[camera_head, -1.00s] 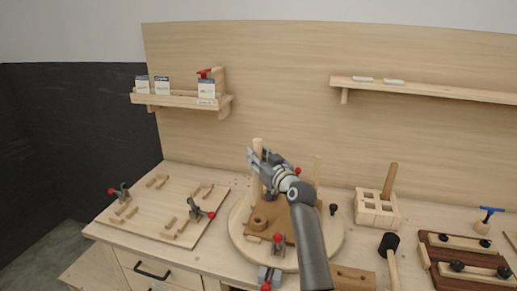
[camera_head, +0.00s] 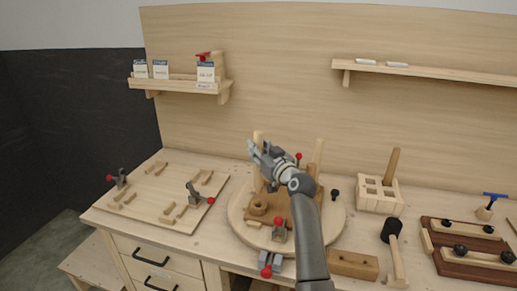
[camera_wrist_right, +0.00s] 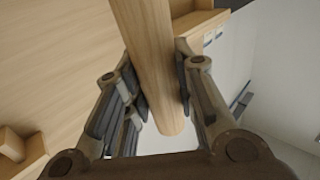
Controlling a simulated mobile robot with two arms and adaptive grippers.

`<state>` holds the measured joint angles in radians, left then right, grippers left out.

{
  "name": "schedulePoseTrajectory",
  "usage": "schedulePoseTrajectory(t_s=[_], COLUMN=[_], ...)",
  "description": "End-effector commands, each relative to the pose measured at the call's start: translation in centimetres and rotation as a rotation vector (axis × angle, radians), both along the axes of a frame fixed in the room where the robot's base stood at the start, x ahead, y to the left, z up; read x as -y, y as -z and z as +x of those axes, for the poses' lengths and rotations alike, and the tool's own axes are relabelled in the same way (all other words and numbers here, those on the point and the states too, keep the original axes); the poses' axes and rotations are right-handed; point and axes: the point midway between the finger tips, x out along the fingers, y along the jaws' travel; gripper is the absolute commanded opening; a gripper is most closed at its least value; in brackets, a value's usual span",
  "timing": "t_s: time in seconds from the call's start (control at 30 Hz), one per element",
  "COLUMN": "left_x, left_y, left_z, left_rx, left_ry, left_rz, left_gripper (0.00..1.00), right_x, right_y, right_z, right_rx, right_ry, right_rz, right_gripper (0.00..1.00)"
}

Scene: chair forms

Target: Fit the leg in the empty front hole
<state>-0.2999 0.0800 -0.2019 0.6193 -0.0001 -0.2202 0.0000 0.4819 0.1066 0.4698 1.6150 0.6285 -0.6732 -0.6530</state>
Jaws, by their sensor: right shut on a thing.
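My right gripper (camera_head: 264,160) is shut on a pale round wooden leg (camera_head: 258,136), whose top end shows above the fingers. In the right wrist view the leg (camera_wrist_right: 150,65) runs between the two fingers. The brown chair seat (camera_head: 284,215) lies on a round pale turntable (camera_head: 240,222). A ring-like round hole (camera_head: 258,208) shows at its front left, below the gripper. Another leg (camera_head: 318,156) stands upright at the back right of the seat. The leg's lower end is mostly hidden, so I cannot tell its gap to the seat. My left gripper is not in view.
A slotted block (camera_head: 379,195), a mallet (camera_head: 391,232) and a dark wooden jig (camera_head: 470,250) are on the right. My arm covers part of the turntable.

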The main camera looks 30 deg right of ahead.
Motion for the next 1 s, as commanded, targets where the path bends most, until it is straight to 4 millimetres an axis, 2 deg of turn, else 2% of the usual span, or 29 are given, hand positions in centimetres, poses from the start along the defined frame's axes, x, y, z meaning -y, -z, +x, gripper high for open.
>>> schedulePoseTrajectory(t_s=[0.33,0.57,1.0], left_x=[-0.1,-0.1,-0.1], left_y=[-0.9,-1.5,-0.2], left_z=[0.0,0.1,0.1], left_rx=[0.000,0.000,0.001], left_ry=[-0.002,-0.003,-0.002], left_rz=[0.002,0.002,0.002], left_gripper=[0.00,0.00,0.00], right_x=[0.3,0.0,0.0], right_y=[-0.2,0.5,1.9], right_z=[0.0,0.0,0.0], right_rx=[-0.002,0.000,0.002], right_ry=[0.007,0.001,0.001], right_rz=[-0.008,-0.003,0.003], right_gripper=[0.00,0.00,0.00])
